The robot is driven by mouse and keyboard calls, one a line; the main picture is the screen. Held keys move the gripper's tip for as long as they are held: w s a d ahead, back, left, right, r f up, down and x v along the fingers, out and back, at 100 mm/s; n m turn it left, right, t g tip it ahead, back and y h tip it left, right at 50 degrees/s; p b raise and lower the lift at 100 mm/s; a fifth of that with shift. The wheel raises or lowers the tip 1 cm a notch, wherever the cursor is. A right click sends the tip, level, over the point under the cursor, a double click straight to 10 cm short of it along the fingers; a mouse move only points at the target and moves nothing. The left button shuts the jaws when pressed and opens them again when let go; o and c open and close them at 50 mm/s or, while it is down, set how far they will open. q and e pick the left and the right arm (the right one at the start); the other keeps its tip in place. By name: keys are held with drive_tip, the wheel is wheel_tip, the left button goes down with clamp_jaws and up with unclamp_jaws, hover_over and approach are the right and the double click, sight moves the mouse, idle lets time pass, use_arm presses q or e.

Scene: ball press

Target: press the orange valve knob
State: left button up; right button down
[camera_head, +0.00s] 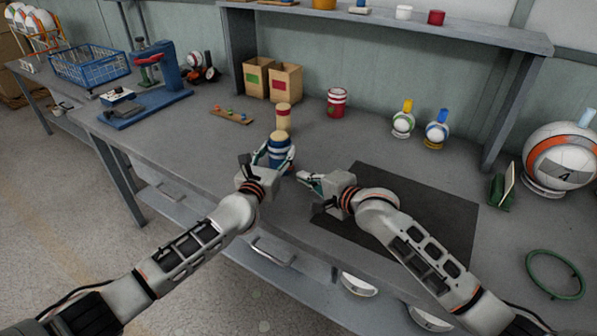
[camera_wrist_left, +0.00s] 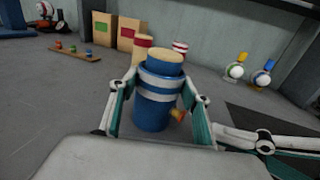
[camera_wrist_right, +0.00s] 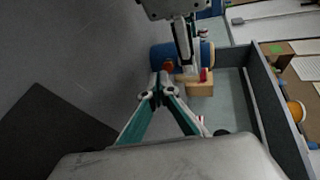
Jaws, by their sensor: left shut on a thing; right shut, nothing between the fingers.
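A blue canister with white bands and a tan top (camera_head: 279,147) stands upright on the bench; it also shows in the left wrist view (camera_wrist_left: 154,100). My left gripper (camera_head: 272,156) is shut around its sides. The small orange valve knob (camera_wrist_left: 178,115) sticks out from the canister's right side in the left wrist view. It also shows in the right wrist view (camera_wrist_right: 168,66), just beyond the fingertips. My right gripper (camera_head: 304,178) is shut and empty, right of the canister, its tips pointing at the knob. In the left wrist view a small gap separates them.
A tan canister with red bands (camera_head: 283,116) stands close behind the blue one. A red-and-white canister (camera_head: 336,102), two cardboard boxes (camera_head: 271,80) and a wooden strip with coloured pegs (camera_head: 232,116) stand farther back. A dark mat (camera_head: 440,215) lies under my right arm.

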sight(291, 167)
drive_tip(key=shift+w+a+r, duration=0.1)
drive_tip(key=shift+w+a, duration=0.35)
drive_tip(key=shift+w, duration=0.25)
drive_tip(key=shift+w+a, duration=0.45)
drive_tip(key=shift+w, duration=0.25)
drive_tip(key=shift+w+a, duration=0.55)
drive_tip(key=shift+w, duration=0.3)
use_arm(q)
drive_tip(key=shift+d, duration=0.1)
use_arm(e)
drive_tip(key=shift+s, duration=0.1)
drive_tip(key=shift+s+d, duration=0.1)
drive_tip(key=shift+s, duration=0.05)
drive_tip(key=v, duration=0.9)
drive_tip(key=f+v, duration=0.1)
drive_tip(key=v, duration=0.3)
drive_tip(key=shift+s+d, duration=0.3)
drive_tip(key=shift+s, duration=0.05)
use_arm(q)
drive_tip(key=o, duration=1.9)
drive_tip(key=shift+c, duration=0.2)
